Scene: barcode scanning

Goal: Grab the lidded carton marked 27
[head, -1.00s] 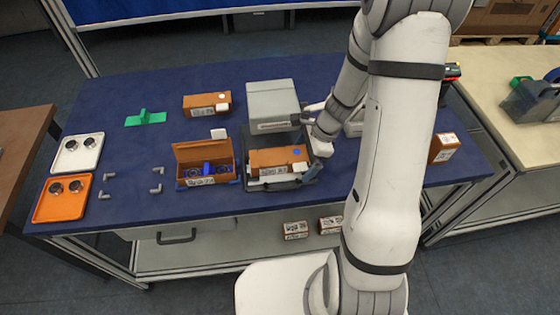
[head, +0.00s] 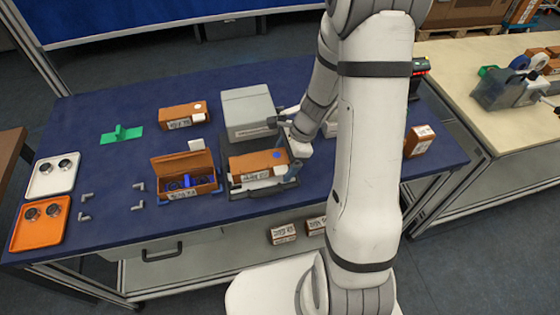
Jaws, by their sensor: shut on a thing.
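An orange-brown lidded carton (head: 252,163) with a blue dot on top and a white label on its front sits at a dark grey tray (head: 262,191). The number on its label is too small to read. My gripper (head: 290,158) is at the right end of this carton, shut on it. The fingertips are small and partly hidden, so the exact contact is unclear. Another lidded carton (head: 182,114) with a white dot lies further back on the left. A carton (head: 419,140) with a white label stands at the right end of the table.
A grey box (head: 248,108) stands right behind the tray. An open carton (head: 185,180) with blue parts is left of it. A green piece (head: 122,134), a white tray (head: 52,175) and an orange tray (head: 40,222) lie left. Two cartons (head: 283,233) are on the lower shelf.

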